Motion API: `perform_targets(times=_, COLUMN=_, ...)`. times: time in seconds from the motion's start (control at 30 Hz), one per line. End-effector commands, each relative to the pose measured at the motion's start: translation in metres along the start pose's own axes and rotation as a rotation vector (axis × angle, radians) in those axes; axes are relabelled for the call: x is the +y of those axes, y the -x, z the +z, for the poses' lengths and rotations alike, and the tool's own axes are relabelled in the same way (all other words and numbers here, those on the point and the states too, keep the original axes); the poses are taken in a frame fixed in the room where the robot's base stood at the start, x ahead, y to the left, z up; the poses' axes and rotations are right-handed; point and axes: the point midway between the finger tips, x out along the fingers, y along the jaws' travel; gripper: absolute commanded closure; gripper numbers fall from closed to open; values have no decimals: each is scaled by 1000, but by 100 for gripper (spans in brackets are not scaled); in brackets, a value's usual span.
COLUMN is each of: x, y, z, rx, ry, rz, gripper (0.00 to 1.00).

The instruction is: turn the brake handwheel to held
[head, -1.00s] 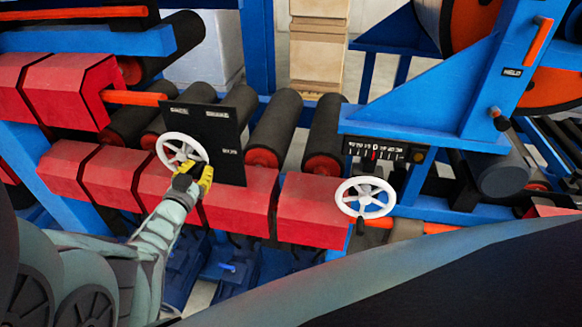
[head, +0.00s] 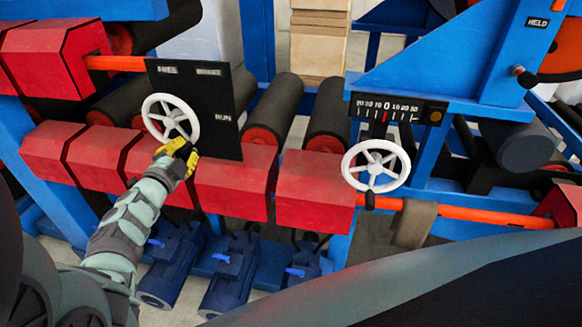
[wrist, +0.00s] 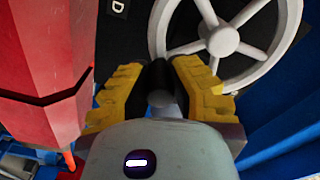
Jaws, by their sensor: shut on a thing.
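A white spoked handwheel (head: 171,119) stands in front of a black panel (head: 220,120) with small white labels, most too blurred to read. My gripper (head: 184,152), with yellow fingers, is at the wheel's lower right rim. In the wrist view the yellow fingers (wrist: 160,85) are shut on the wheel's dark crank handle (wrist: 160,98). The wheel (wrist: 223,40) fills the upper right there, and a label ending in "D" (wrist: 118,5) shows at the top. The fingers hide part of the handle.
A second white handwheel (head: 376,166) stands at the right, below a black scale (head: 398,108) with a red pointer near 0. A "HELD" label (head: 537,22) is on the blue frame. Red blocks (head: 232,187) lie just below my gripper, with blue motors (head: 232,270) beneath.

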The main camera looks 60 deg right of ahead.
Motion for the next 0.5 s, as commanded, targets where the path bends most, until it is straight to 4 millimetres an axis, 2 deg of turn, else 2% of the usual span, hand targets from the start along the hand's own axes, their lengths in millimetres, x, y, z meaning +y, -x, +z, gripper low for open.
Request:
perform_targets(times=0.03, x=8, y=0, z=6, rx=3, ry=-46, rz=1, gripper=100)
perform_targets(times=0.1, x=9, y=0, z=11, rx=1, ry=-112, rz=1, gripper=100)
perform_targets(times=0.5, x=4, y=0, z=33, rx=-1, ry=-464, rz=1, gripper=100)
